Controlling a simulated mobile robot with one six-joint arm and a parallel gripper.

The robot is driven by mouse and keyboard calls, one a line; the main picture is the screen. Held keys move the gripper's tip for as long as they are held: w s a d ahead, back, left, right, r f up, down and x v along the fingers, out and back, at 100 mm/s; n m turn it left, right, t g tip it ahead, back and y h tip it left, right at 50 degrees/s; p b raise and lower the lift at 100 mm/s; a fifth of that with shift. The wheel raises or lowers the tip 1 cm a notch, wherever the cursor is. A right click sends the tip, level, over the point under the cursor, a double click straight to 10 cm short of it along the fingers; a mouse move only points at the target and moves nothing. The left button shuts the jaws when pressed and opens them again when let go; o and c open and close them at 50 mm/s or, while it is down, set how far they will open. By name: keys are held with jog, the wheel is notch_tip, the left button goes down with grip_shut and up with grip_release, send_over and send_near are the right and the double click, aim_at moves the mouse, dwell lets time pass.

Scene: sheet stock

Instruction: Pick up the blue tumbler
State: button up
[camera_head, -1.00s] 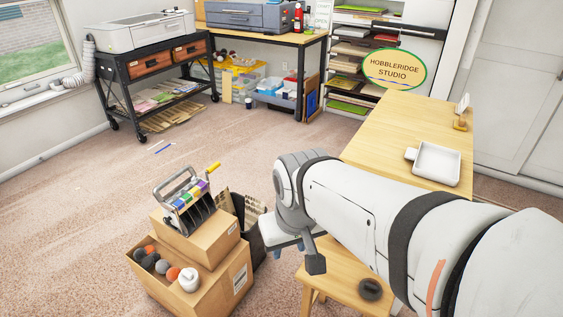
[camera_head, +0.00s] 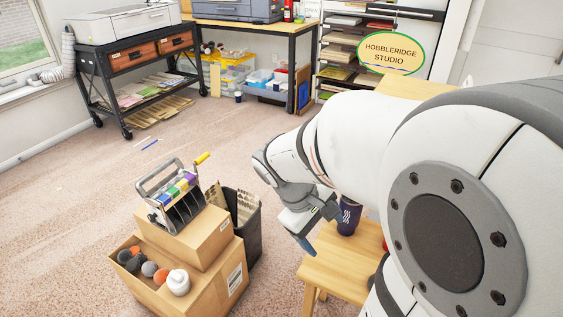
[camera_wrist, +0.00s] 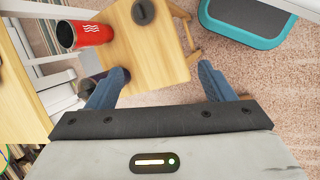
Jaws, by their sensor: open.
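The blue tumbler (camera_head: 348,216) is dark blue with a pale wavy mark and stands upright on the wooden stool (camera_head: 335,276). In the wrist view a dark piece, probably this tumbler (camera_wrist: 91,82), shows beside and behind the left finger, mostly hidden. My gripper (camera_head: 315,226) is open and empty, just left of the tumbler in the head view. Its blue fingers (camera_wrist: 162,86) are spread apart in the wrist view, over the stool edge and carpet. I cannot tell whether a finger touches the tumbler.
A red tumbler (camera_wrist: 88,33) is near the blue one, with a round dark object (camera_wrist: 143,12) on the stool. Left of the stool are stacked cardboard boxes (camera_head: 200,287) and a dark bin (camera_head: 248,235). Carpet (camera_head: 90,215) is clear farther left.

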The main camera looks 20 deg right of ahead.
jog(key=shift+o, duration=1.4)
jog(key=w+d+f+n+g+h+b, duration=0.1)
jog(key=w+d+f+n+h+b, duration=0.2)
jog(key=d+f+b, duration=0.2)
notch_tip(320, 180, down, 4)
jog(key=shift+d+r+g+h, duration=0.1)
jog(key=shift+d+g+h, duration=0.3)
jog(key=shift+d, duration=0.1)
jog(key=shift+o, duration=0.3)
jog(key=w+d+f+n+h+b, duration=0.4)
jog(key=w+f+b, duration=0.1)
jog(key=f+b, duration=0.1)
jog(key=shift+d, duration=0.3)
jog(key=n+t+h+b, duration=0.4)
jog(key=n+h+b, duration=0.1)
jog(key=n+b, duration=0.2)
send_near(348, 218)
jog(key=w+d+f, duration=0.1)
jog(key=d+f, duration=0.1)
jog(key=d, duration=0.1)
jog(key=w+d+f, duration=0.1)
jog(key=d+f, duration=0.1)
jog(key=shift+w, duration=0.35)
jog(key=shift+w+d+b, duration=0.2)
jog(key=shift+d+b, duration=0.95)
jog(key=shift+d, duration=2.65)
